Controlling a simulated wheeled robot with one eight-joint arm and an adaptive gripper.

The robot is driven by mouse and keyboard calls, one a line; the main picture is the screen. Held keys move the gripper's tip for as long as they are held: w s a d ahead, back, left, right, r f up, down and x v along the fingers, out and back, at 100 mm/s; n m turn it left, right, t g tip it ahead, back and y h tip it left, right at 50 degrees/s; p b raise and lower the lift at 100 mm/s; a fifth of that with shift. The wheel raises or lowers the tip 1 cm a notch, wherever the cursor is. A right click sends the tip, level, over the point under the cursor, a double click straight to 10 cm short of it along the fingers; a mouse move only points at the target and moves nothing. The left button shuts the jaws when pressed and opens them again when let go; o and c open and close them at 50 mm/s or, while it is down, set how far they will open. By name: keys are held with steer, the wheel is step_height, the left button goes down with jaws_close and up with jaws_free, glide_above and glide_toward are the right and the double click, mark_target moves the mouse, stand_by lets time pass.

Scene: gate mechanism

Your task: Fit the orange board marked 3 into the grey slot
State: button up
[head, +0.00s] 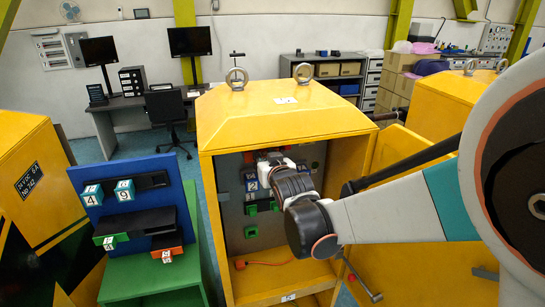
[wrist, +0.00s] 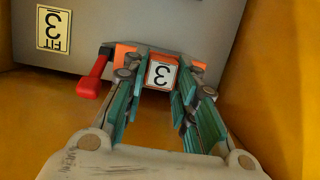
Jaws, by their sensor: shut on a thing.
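The orange board marked 3 (wrist: 162,74) is between the fingers of my gripper (wrist: 158,72) in the wrist view, its white number label facing the camera. My gripper is shut on it, with one finger on each side. The board is up against or very close to the grey panel (wrist: 200,22); the slot is hidden behind it, so I cannot tell how deep it sits. A "FIT 3" label (wrist: 54,29) is on the panel to the left. In the head view my gripper (head: 268,166) is inside the yellow cabinet and mostly hides the board.
A red handle (wrist: 91,82) is just left of the board. The yellow cabinet's walls (head: 208,205) close in on both sides. Blue and green boards (head: 252,209) are in the panel. A blue rack (head: 150,212) with other numbered boards stands left of the cabinet.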

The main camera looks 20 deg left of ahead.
steer(key=shift+w+a+r, duration=0.1)
steer(key=shift+w+a, duration=0.2)
steer(key=shift+w, duration=0.2)
stand_by(0.8)
steer(key=o, duration=1.2)
steer(key=shift+s, duration=0.1)
